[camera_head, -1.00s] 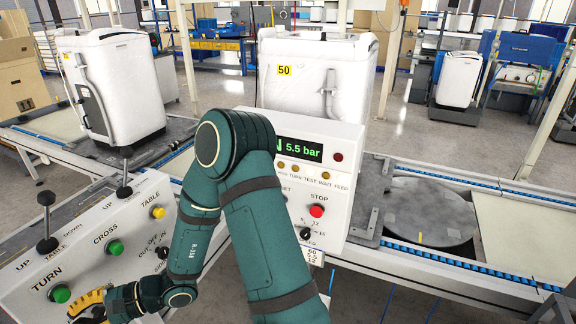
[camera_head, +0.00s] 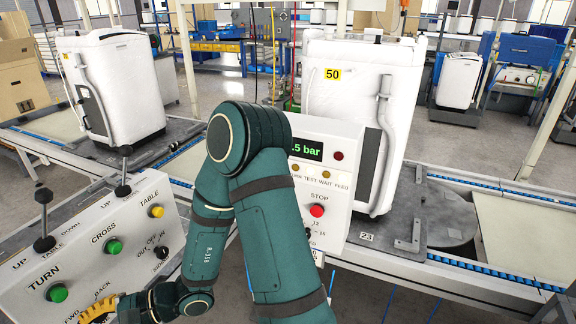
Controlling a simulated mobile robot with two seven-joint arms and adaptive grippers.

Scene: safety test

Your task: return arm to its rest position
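One green arm of mine rises from the bottom centre to its elbow, then bends down to the lower left. The gripper there, which I take as my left gripper (camera_head: 97,311), shows only yellow finger parts at the bottom edge of the head view. It is beside the lower edge of the control panel (camera_head: 30,266), right of the green TURN button (camera_head: 57,293). Its fingertips are partly cut off and I cannot tell whether it is open or touching the panel. My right gripper is not in view.
A white machine marked 50 (camera_head: 345,100) stands on a grey plate behind the pressure box (camera_head: 334,200), near a round turntable (camera_head: 445,222). Another white machine (camera_head: 118,85) stands on the left conveyor. Black levers (camera_head: 45,218) rise from the panel.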

